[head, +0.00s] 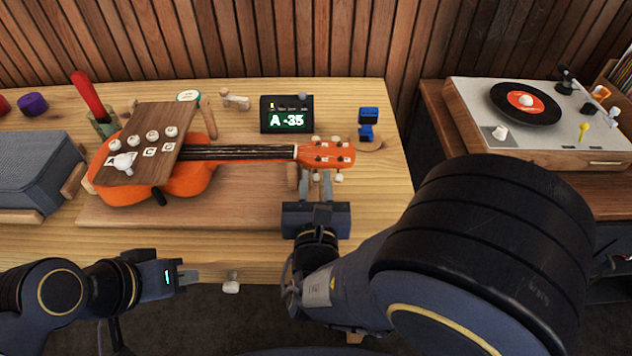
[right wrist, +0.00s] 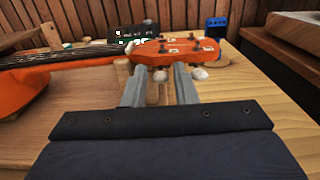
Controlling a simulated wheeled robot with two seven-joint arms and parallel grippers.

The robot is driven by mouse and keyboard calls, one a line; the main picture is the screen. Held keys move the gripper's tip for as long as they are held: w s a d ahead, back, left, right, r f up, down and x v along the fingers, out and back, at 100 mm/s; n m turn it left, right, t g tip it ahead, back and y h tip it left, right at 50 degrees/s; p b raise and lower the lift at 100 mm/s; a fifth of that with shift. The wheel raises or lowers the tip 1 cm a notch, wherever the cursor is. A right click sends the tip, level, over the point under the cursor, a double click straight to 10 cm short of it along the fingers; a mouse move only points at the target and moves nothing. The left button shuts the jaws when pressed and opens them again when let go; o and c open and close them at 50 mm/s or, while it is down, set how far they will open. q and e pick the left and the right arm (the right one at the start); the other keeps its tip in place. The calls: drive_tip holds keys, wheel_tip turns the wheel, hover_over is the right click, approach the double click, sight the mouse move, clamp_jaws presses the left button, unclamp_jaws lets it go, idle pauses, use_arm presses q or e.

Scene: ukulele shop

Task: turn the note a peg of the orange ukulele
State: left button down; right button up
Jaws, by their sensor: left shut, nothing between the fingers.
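The orange ukulele (head: 180,180) lies on a wooden board, its headstock (head: 328,154) pointing right. White tuning pegs stick out along both headstock edges; the small headstock labels are too small to read surely. My right gripper (head: 315,178) is at the headstock's near side, fingers apart. In the right wrist view, a near-side white peg (right wrist: 160,75) shows between the fingertips, with clear gaps beside it; another peg (right wrist: 199,73) is just right of the right finger. The tuner (head: 287,114) reads "A -35". My left gripper (head: 188,277) is shut and empty, at the table's front left.
A wooden panel (head: 148,135) with white knobs and letter tags covers part of the ukulele body. A blue clamp-like object (head: 368,125) stands right of the headstock. A grey case (head: 35,170) is at left; a record player (head: 540,110) is on another table at right.

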clamp_jaws()
drive_tip(key=n+p, duration=0.2)
drive_tip(key=shift+r+n+p, duration=0.2)
drive_tip(key=shift+n+p, duration=0.2)
drive_tip(key=n+p, duration=0.4)
drive_tip(key=shift+a+n, duration=0.1)
drive_tip(key=shift+n, duration=0.2)
drive_tip(key=n+p, duration=0.3)
drive_tip(key=n, duration=0.1)
drive_tip(key=shift+a+f+p, duration=0.1)
drive_tip(key=shift+p, duration=0.2)
drive_tip(key=shift+f+n+p, duration=0.15)
drive_tip(key=shift+n+p, duration=0.65)
drive_tip(key=shift+n, duration=0.3)
